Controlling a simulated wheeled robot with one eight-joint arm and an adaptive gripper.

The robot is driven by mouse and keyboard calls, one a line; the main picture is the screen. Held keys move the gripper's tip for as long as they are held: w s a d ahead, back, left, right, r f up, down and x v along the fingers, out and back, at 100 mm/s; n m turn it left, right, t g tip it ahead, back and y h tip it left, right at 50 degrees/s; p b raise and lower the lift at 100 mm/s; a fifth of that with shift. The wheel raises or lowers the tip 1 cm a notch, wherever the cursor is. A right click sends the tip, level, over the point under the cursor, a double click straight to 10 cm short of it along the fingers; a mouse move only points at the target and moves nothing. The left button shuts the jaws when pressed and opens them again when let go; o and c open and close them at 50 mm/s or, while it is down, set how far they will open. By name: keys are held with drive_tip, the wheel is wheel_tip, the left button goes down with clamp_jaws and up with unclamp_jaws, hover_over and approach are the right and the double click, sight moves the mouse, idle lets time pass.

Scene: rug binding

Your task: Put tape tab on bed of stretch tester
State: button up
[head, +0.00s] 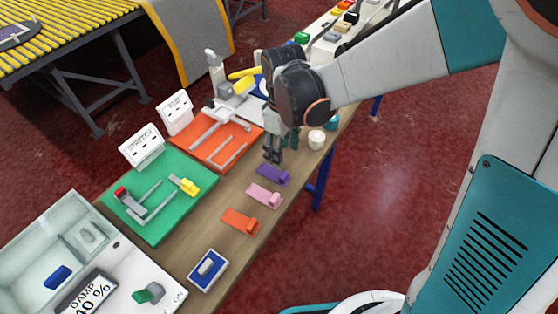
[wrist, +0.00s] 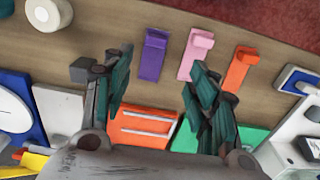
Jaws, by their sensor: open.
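Three small tabs lie in a row on the wooden table: purple (head: 272,175), pink (head: 263,196) and orange (head: 240,222). They also show in the wrist view as purple (wrist: 153,55), pink (wrist: 195,55) and orange (wrist: 240,69). A green board (head: 165,223) carries grey rails and a yellow block; a red-orange board (head: 238,155) carries grey bars. I cannot tell from the signs which board is the stretch tester. My gripper (head: 272,155) is above the table, near the purple tab. In the wrist view my gripper (wrist: 160,90) is open, with nothing between its fingers.
White signs (head: 142,147) stand behind the boards. A cream cylinder (head: 317,139) stands right of my gripper. A yellow roller conveyor (head: 60,42) is behind.

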drive_tip(key=b, duration=0.2)
hover_over(283, 174)
drive_tip(key=f, duration=0.6)
drive_tip(key=shift+s+a+f, duration=0.2)
drive_tip(key=shift+w+d+f+b, duration=0.1)
drive_tip(key=shift+f+b, duration=0.55)
drive_tip(key=shift+f, duration=0.7)
drive_tip(key=shift+w+d+f+b, duration=0.1)
drive_tip(key=shift+f+b, duration=0.5)
drive_tip(key=shift+f, duration=0.75)
drive_tip(key=shift+s, duration=0.1)
drive_tip(key=c, duration=1.1)
drive_tip(key=shift+r, duration=0.15)
